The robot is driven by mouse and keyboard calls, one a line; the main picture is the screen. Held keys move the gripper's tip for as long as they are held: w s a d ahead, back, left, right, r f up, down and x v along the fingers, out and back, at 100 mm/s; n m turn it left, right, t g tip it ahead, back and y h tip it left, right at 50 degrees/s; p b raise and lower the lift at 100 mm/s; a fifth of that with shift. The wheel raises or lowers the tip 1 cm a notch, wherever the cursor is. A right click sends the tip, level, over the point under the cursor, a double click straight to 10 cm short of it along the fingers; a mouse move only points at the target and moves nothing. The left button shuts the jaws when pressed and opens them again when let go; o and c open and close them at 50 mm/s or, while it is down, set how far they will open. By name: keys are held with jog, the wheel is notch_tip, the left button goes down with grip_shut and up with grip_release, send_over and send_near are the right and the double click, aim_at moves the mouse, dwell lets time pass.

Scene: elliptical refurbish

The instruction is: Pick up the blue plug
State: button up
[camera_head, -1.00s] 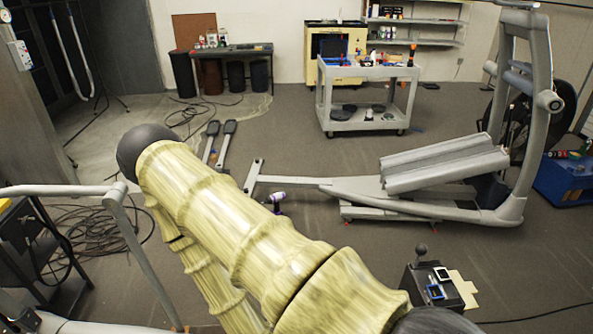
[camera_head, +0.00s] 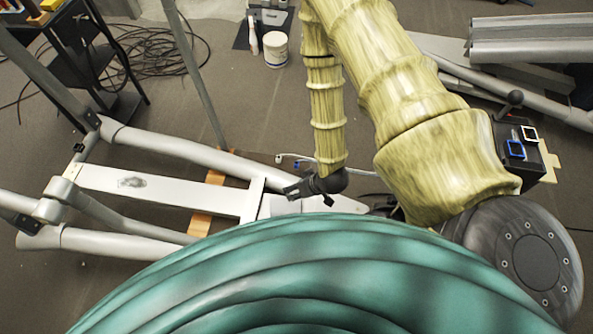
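A small blue plug (camera_head: 297,164) appears to lie at the end of thin white cables, near the floor in the middle of the head view. It is very small here, and its exact shape is hard to make out. My gripper (camera_head: 291,192) is dark and hangs at the end of my yellowish arm, just below the plug in the picture. It looks apart from the plug, beside the end of a grey machine frame. The fingers are too small and dark to show whether they are open or shut.
A grey machine frame with a white plate (camera_head: 160,187) fills the left. A black box (camera_head: 527,150) with blue and white square frames stands right. A white tub (camera_head: 276,49) stands at the top. Coiled black cables (camera_head: 160,60) lie upper left.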

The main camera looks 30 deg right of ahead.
jog(key=w+d+f+n+t+y+b, duration=0.1)
jog(key=w+d+f+t+y+b, duration=0.15)
jog(key=w+f+b, duration=0.7)
jog(key=n+t+y+b, duration=0.3)
jog(key=n+y+b, duration=0.6)
jog(key=b, duration=2.4)
send_near(296, 163)
jog(key=shift+w+a+f+b, duration=0.4)
jog(key=shift+w+a+b, duration=0.15)
jog(key=shift+w+a, duration=0.3)
jog(key=shift+w+a+f+b, duration=0.35)
jog(key=shift+w+a+b, duration=0.2)
jog(key=shift+w+a, duration=0.25)
jog(key=shift+b+x, duration=1.75)
jog(key=shift+x, duration=0.9)
jog(key=shift+r, duration=0.1)
grip_shut()
